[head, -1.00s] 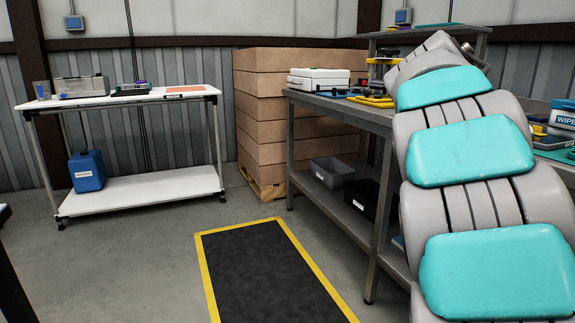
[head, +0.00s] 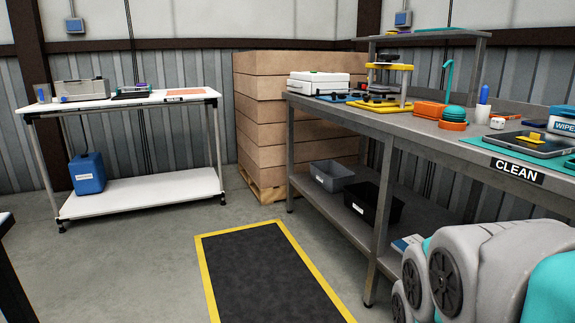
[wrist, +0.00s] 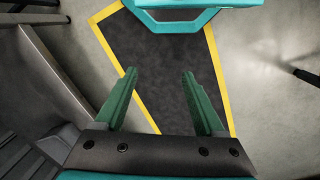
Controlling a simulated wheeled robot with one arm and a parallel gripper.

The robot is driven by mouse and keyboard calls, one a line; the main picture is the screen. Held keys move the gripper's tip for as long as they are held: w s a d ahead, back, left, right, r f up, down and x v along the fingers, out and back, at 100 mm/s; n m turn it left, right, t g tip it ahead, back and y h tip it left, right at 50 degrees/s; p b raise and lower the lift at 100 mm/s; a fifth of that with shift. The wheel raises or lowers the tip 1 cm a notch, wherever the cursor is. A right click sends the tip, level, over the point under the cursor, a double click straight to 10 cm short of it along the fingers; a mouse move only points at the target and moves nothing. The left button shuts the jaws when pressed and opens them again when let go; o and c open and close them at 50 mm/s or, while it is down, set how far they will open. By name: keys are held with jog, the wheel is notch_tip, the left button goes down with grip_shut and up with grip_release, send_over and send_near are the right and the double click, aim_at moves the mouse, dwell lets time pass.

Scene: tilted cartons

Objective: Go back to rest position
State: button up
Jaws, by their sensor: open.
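My gripper (wrist: 156,90) shows in the wrist view with its two green fingers apart and nothing between them. It hangs above the floor, over the black mat with a yellow border (wrist: 180,60). In the head view my arm is folded low at the bottom right, in front of the workbench marked CLEAN (head: 410,125). The gripper itself is not visible in the head view. A turquoise part, probably my own body, shows at the top of the wrist view.
The workbench's grey edge (wrist: 45,75) is close on the left in the wrist view. A white table (head: 120,102) stands at the back left, and stacked cartons (head: 285,120) stand in the corner. The floor mat (head: 275,270) is clear.

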jog(key=shift+n+g+y, duration=0.3)
jog(key=shift+n+g, duration=0.1)
jog(key=shift+n, duration=0.2)
jog(key=s, duration=0.1)
jog(key=s+a+f, duration=0.2)
jog(key=s, duration=0.1)
jog(key=shift+s+a, duration=0.1)
jog(key=shift+a, duration=0.15)
